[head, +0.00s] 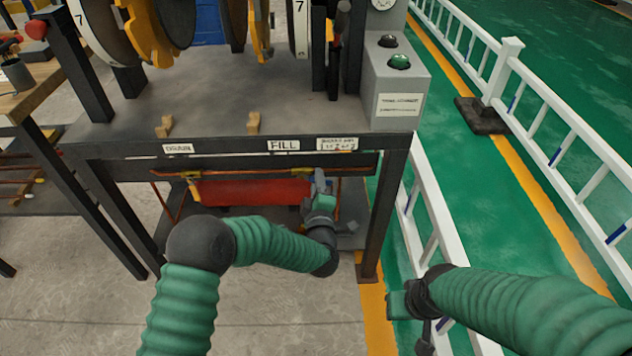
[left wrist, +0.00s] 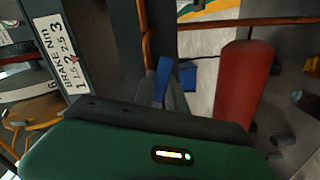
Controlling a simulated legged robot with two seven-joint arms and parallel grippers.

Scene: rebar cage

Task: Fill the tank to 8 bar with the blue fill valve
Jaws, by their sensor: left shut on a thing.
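The red tank (head: 250,190) lies under the table top, behind my left arm. It also shows in the left wrist view (left wrist: 245,85). My left gripper (head: 320,185) reaches under the table's front edge at the tank's right end. In the left wrist view, the blue valve handle (left wrist: 188,78) stands between the fingers (left wrist: 168,85), and the gripper is shut on it. The valve's body is mostly hidden. The FILL label (head: 283,145) is on the table's front edge. My right gripper (head: 418,318) is at the lower right, away from the table; its fingers are unclear.
A DRAIN label (head: 178,149) and a brake label (head: 337,144) flank FILL. A grey box (head: 397,85) with a green button stands on the table; a dial above it is cut off and unreadable. A table leg (head: 385,215) and white railing (head: 430,205) are close to my left gripper's right.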

